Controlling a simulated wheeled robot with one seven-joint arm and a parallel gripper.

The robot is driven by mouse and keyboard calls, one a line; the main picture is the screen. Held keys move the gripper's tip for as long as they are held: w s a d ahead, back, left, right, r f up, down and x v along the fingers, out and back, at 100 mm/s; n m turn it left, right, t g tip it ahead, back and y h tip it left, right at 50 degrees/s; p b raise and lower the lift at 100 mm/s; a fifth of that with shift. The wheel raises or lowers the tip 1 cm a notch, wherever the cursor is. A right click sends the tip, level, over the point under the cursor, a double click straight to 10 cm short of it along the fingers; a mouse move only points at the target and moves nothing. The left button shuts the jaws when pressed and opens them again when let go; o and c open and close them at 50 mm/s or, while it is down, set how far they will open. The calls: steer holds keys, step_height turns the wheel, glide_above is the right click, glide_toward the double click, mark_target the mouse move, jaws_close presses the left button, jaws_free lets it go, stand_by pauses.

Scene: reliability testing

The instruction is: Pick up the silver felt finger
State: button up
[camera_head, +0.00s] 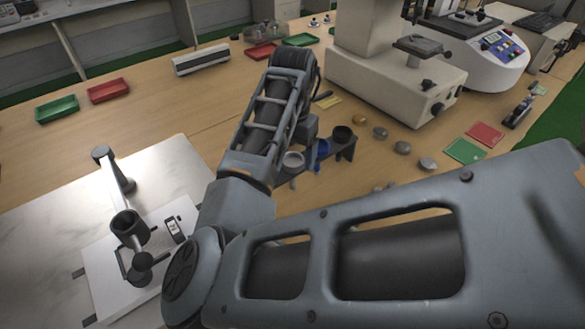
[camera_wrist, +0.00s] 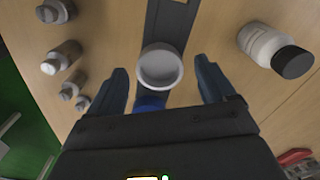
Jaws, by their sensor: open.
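A light silver-grey round piece with a hollow top (camera_wrist: 160,67), which looks like the silver felt finger, stands in a dark holder (camera_wrist: 172,20). In the head view, this pale piece (camera_head: 293,160) sits at the near end of the holder, beside a blue piece (camera_head: 321,149) and a dark cup-shaped piece (camera_head: 342,133). My gripper (camera_wrist: 159,66) is open, with one finger on each side of the silver piece and visible gaps on both sides. A bit of blue shows just below the piece in the wrist view.
A white bottle with a dark cap (camera_wrist: 272,48) lies in view right of my fingers; several small grey pieces (camera_wrist: 62,55) are on the left. A large white machine (camera_head: 385,80) stands behind the holder. Red (camera_head: 485,133) and green cards (camera_head: 465,151) lie at right.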

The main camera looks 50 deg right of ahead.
steer(key=shift+f, duration=0.4)
steer(key=c, duration=1.4)
steer(key=shift+r, duration=0.1)
step_height(320, 180, up, 18)
steer(key=shift+p, duration=0.3)
steer(key=b, duration=0.5)
glide_above(293, 164)
step_height(293, 164, down, 8)
stand_by(0.8)
